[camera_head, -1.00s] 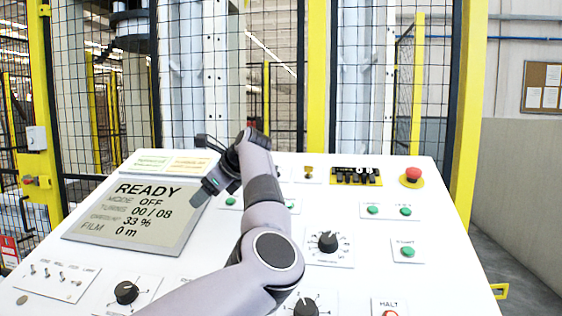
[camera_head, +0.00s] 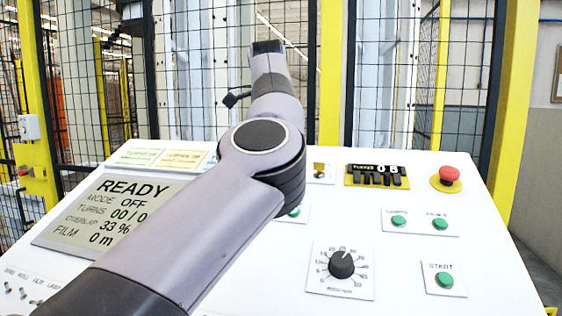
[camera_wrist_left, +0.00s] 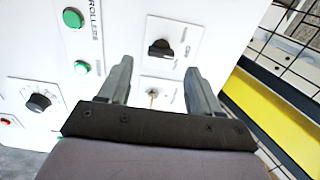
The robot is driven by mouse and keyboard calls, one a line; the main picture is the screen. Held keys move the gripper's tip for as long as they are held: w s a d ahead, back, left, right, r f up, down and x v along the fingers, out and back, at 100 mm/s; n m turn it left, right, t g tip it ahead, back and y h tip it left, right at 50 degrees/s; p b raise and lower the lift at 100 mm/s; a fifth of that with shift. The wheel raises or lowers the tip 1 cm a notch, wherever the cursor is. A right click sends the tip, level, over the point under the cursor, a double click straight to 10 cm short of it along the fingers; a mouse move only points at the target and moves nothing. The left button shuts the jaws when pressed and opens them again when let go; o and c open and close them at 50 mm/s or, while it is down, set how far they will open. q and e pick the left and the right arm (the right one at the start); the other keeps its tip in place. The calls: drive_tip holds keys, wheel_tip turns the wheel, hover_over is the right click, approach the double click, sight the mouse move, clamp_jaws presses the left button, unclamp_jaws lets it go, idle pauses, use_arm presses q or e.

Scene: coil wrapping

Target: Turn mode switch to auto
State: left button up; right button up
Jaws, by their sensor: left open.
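A black rotary switch (camera_wrist_left: 160,48) on a white plate is in the left wrist view; its lettering is too small to read, but it appears to be the mode switch. In the head view my arm hides that spot. The display (camera_head: 110,215) reads READY and MODE OFF. My left gripper (camera_wrist_left: 155,68) is open and empty, its fingers apart over the panel, with the switch just beyond the gap between the fingertips. In the head view the gripper is hidden behind my arm. My right gripper is in neither view.
A key switch (camera_wrist_left: 152,92) sits beside the black switch and between the fingers. Green buttons (camera_wrist_left: 80,68) and a dial (camera_head: 342,264) are nearby. A mesh fence (camera_head: 410,60) stands behind.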

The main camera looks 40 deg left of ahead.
use_arm(q)
drive_tip(key=shift+x, duration=2.15)
drive_tip(key=c, duration=1)
drive_tip(key=shift+c, duration=0.2)
drive_tip(key=shift+m, duration=0.3)
drive_tip(key=m+p, duration=0.1)
drive_tip(key=m, duration=0.7)
drive_tip(key=shift+s, duration=0.15)
drive_tip(key=shift+m, duration=0.3)
